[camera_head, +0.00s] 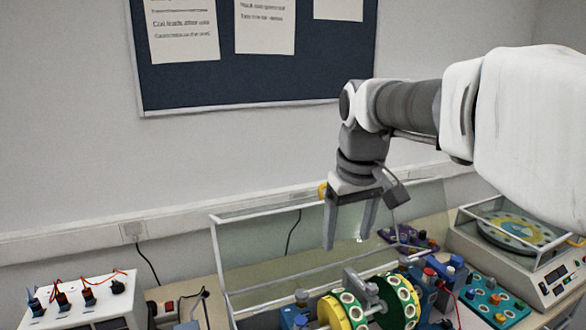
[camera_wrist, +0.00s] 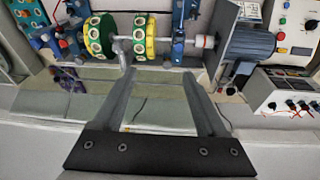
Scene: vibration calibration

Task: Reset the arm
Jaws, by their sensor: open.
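My gripper (camera_head: 347,228) hangs from my arm, pointing down, above the back part of the bench. Its two fingers are apart with nothing between them. In the wrist view the open gripper (camera_wrist: 158,75) spans the lower middle, with a clear panel and the rotor rig beyond its fingertips. The rotor rig (camera_head: 355,297) has a shaft with yellow and green discs carrying white-ringed holes. It also shows at the top of the wrist view (camera_wrist: 124,38). The fingers appear apart from the rig.
A clear guard panel (camera_head: 255,247) stands open behind the rig. A white box with cables (camera_head: 85,300) is at the left. A balance-like machine with a round plate (camera_head: 522,232) is at the right, near a teal tray (camera_head: 492,305). A dark notice board (camera_head: 270,75) hangs on the wall.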

